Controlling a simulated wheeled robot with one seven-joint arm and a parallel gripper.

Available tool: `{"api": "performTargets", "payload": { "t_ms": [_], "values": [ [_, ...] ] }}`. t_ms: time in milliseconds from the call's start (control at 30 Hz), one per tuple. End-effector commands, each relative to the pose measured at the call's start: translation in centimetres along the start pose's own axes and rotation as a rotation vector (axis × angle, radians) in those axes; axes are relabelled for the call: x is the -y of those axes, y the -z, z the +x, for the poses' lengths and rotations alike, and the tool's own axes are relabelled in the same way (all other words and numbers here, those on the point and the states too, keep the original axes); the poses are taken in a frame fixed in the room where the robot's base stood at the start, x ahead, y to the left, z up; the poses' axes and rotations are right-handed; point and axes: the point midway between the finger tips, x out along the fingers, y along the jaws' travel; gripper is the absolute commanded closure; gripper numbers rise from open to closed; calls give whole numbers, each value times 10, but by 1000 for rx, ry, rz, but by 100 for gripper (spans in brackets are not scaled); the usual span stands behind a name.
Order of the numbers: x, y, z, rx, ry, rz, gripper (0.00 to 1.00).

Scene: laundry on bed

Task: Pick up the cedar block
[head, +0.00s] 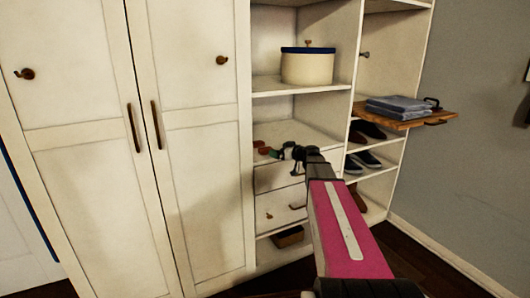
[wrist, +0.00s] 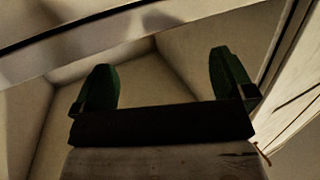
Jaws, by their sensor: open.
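My gripper (head: 283,153) is over the open shelf above the drawers in the head view, at the end of my pink arm. In the wrist view its two green fingers (wrist: 160,68) stand wide apart with nothing between them. Small reddish-brown pieces (head: 262,147) lie on that shelf just left of my gripper. One of them may be the cedar block, but they are too small to tell. No block shows clearly in the wrist view, which shows only pale cabinet panels around the fingers.
A cream pot with a blue rim (head: 307,68) stands on the shelf above. Folded grey cloths (head: 398,105) lie on a pulled-out wooden tray (head: 415,121) at right. Shoes (head: 366,158) fill the side shelves. Closed doors (head: 190,110) stand at left. A brown box (head: 288,237) sits low.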

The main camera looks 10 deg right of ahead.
Motion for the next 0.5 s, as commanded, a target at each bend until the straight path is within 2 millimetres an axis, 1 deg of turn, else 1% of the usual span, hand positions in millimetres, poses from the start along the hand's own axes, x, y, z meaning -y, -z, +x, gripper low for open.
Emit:
{"api": "performTargets", "payload": {
  "t_ms": [33, 100, 267, 333, 500],
  "values": [
    [-1, 0, 10, 0, 2, 0, 0],
    [-1, 0, 18, 0, 1, 0, 0],
    [0, -1, 25, 1, 0, 1, 0],
    [0, -2, 31, 1, 1, 1, 0],
    [0, -6, 55, 1, 1, 1, 0]
  ]
}}
